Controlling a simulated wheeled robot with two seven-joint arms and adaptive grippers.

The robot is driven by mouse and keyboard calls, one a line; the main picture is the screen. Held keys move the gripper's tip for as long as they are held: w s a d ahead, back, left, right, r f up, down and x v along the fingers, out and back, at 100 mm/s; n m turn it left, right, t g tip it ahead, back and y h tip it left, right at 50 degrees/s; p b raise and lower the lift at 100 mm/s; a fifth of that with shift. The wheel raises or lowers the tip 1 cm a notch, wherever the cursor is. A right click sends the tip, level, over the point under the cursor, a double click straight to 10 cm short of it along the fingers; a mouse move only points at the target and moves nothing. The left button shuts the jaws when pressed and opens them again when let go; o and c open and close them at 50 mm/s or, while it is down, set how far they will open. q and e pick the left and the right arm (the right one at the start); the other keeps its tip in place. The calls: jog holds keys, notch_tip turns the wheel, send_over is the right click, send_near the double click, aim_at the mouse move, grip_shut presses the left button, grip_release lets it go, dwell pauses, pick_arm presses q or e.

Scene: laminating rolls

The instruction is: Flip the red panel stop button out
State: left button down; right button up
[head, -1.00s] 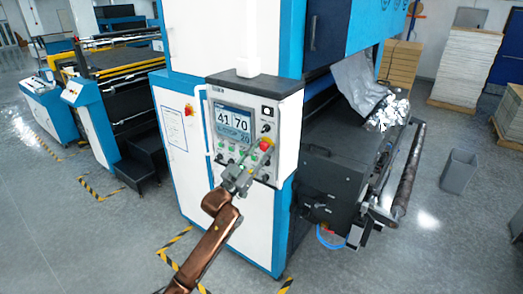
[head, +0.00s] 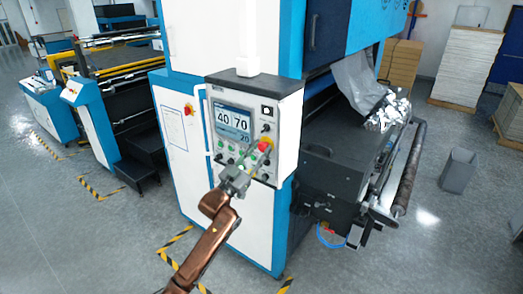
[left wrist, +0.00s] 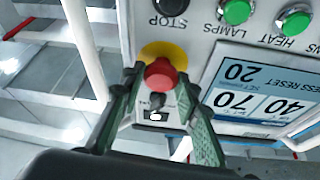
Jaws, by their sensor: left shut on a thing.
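The red panel stop button (head: 264,144) is on the front of the grey control panel (head: 285,150), right of and below the screen. In the left wrist view the red button (left wrist: 160,72) stands in front of a yellow disc (left wrist: 163,52). My left gripper (head: 254,155) reaches up to the panel from below; its fingertips are at the button. In the left wrist view the fingers of the left gripper (left wrist: 159,80) stand on either side of the red cap, shut on it. My right gripper does not show.
The screen (head: 233,120) reads 40 and 70. Several green buttons sit beneath it; a black STOP button (left wrist: 171,6) is close to the red one. A black roller unit (head: 340,170) stands right of the panel. The floor in front (head: 90,235) is clear.

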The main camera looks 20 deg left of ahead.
pick_arm(q)
jog(key=c, duration=1.9)
grip_release()
jog(key=shift+f, duration=0.1)
jog(key=shift+c, duration=0.2)
jog(key=o, duration=0.5)
jog(key=shift+s+a, duration=0.15)
jog(key=shift+s, duration=0.15)
jog(key=shift+w, duration=0.15)
jog(key=v, duration=1.2)
